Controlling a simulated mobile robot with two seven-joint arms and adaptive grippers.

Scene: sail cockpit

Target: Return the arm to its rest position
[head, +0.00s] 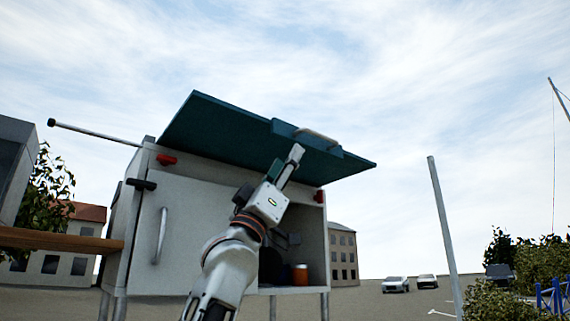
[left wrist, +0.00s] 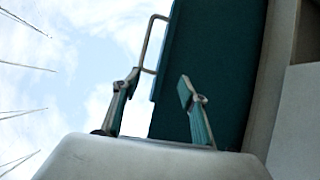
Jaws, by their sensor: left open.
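My left arm reaches up from the bottom of the head view. Its gripper (head: 287,162) is open and empty, just under the raised teal lid (head: 225,125). In the left wrist view, the two fingers of this gripper (left wrist: 158,84) stand apart with sky and lid between them. The lid (left wrist: 215,60) fills the middle behind them. A pale bar handle (left wrist: 149,48) on the lid edge shows beyond the left finger; I cannot tell whether they touch. The handle (head: 318,135) also shows in the head view. My right gripper is not in view.
A white locker (head: 185,222) stands under the lid, its right side open with an orange container (head: 300,274) inside. A rod (head: 95,133) sticks out at left above a wooden beam (head: 60,241). A grey post (head: 444,235) stands at right. Open air lies right of the lid.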

